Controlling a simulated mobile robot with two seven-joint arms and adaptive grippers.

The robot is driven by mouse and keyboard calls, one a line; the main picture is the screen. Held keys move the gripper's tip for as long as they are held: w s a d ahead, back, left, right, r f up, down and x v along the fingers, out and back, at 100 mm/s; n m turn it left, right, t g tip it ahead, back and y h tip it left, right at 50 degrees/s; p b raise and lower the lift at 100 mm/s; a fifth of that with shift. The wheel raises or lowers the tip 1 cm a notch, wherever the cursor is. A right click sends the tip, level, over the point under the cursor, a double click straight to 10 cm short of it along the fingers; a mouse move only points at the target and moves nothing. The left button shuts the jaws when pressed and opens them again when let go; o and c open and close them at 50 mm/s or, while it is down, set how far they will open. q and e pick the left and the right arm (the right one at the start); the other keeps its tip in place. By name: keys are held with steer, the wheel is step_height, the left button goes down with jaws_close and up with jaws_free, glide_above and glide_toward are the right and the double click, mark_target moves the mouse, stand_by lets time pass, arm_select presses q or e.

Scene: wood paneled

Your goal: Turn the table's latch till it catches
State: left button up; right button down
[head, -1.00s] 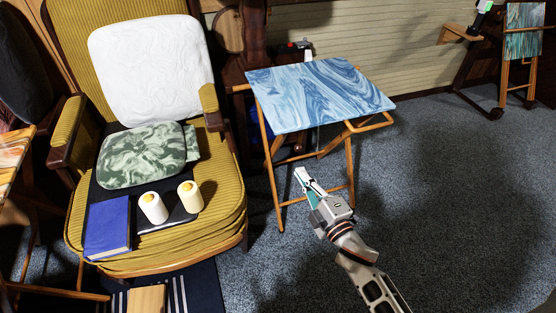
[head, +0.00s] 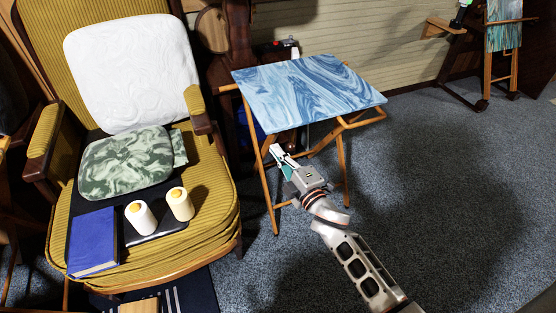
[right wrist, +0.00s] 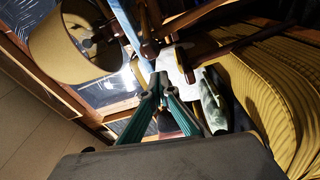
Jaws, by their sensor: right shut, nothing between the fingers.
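The folding table (head: 308,90) has a blue marbled top and thin wooden legs, and stands right of the armchair. My right gripper (head: 278,152) is below the table's front edge in the head view, near its front left leg. Its fingers are shut and empty. In the right wrist view the closed teal fingers (right wrist: 157,84) point up toward a cluttered background, with a blue strip that looks like the tabletop edge (right wrist: 126,20) beyond them. I cannot make out the latch; the tabletop hides most of its underside. My left gripper is not in view.
A yellow armchair (head: 215,235) stands at the left, holding cushions, a blue book (head: 93,242) and two white candle-like cylinders (head: 140,218). A lampshade (right wrist: 75,40) shows in the right wrist view. Carpet (head: 430,190) right of the table is clear.

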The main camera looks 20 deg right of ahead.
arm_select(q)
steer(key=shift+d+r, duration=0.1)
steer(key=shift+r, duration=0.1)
arm_select(e)
steer(key=shift+s+d+f, duration=0.1)
steer(key=shift+s+d, duration=0.05)
steer(key=shift+d, duration=0.5)
steer(key=shift+s+d+f, duration=0.1)
steer(key=shift+s+d, duration=0.05)
steer(key=shift+d, duration=0.45)
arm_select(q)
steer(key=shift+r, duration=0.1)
arm_select(e)
steer(key=shift+d, duration=0.15)
